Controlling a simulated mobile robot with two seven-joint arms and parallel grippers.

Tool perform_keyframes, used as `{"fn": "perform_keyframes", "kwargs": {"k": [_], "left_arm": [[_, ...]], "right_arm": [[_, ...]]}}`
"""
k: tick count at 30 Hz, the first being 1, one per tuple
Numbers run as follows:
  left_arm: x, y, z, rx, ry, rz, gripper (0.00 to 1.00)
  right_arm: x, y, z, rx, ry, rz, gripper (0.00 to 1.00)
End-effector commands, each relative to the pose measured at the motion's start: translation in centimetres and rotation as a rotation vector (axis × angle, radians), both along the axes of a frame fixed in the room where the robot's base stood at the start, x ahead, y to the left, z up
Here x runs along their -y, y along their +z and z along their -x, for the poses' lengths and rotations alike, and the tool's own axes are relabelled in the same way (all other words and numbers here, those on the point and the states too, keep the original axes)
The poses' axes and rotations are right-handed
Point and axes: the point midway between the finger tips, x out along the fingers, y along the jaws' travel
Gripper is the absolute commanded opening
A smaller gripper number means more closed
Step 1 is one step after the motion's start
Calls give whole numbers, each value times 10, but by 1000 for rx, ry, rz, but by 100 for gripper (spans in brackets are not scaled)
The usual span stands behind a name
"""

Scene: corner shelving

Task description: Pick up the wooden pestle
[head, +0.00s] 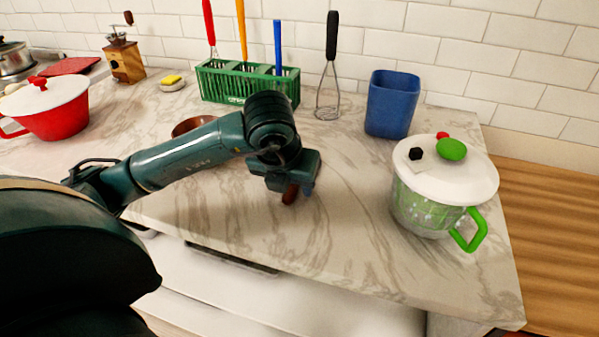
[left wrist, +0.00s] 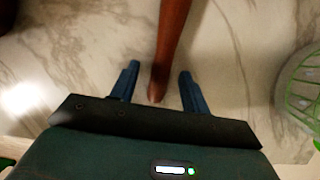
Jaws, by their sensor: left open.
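The wooden pestle (left wrist: 170,45) is a reddish-brown rod in the left wrist view. It runs from the top edge down to between the two blue fingers. In the head view only its end (head: 290,195) shows below my left gripper (head: 300,190); the gripper hides the rest. My left gripper, also in the left wrist view (left wrist: 157,88), is open, with a finger on each side of the pestle and gaps between. My right gripper is in neither view.
A brown bowl (head: 192,125) sits partly behind my left arm. A green utensil rack (head: 235,85), a whisk (head: 328,75) and a blue container (head: 391,105) stand along the back. A lidded pot with green handles (head: 430,210) stands at the right. The marble counter (head: 345,210) between is clear.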

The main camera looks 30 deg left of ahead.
Motion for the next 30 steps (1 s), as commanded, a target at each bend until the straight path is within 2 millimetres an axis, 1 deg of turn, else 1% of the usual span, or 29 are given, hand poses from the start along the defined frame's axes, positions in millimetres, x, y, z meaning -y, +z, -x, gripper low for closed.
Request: {"fn": "perform_keyframes", "kwargs": {"k": [1, 2, 18, 26, 29, 30], "left_arm": [[0, 0, 0, 0, 0, 0, 46], [0, 0, 0, 0, 0, 0, 44], [0, 1, 0, 0, 0, 1, 0], [0, 2, 0, 2, 0, 0, 0], [1, 11, -1, 5, 0, 2, 0], [1, 17, -1, 6, -1, 2, 0]], "right_arm": [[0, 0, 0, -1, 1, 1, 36], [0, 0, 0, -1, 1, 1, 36], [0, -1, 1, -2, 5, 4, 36], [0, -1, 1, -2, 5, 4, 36], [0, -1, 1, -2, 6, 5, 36], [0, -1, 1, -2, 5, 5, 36]]}}
